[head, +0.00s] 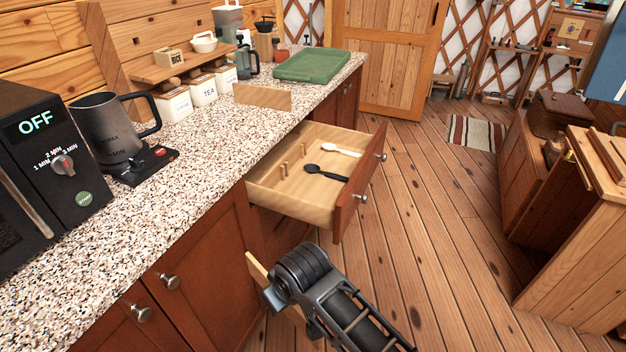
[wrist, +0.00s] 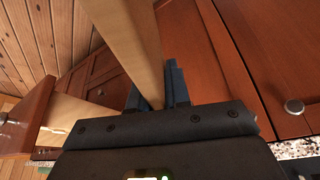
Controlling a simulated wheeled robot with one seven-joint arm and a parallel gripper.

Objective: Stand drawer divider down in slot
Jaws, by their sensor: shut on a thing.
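My gripper (head: 270,294) is low in front of the cabinets, nearer than the open drawer and below its rim. In the wrist view, the gripper (wrist: 155,95) is shut on a pale wooden drawer divider (wrist: 128,35), a long flat board rising between the jaws. In the head view, part of this divider (head: 257,270) shows beside the gripper, tilted; the rest is hidden. The open drawer (head: 290,208) has short upright wooden pegs (head: 283,170) inside, toward its left side. The slot itself is too small to make out clearly.
A black spoon (head: 326,173) and a pale spoon (head: 341,150) lie in the drawer. Another pale board (head: 262,97) stands on edge on the speckled counter (head: 205,150). A kettle (head: 108,130) is at left. The wooden floor (head: 430,230) right of the drawer is clear.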

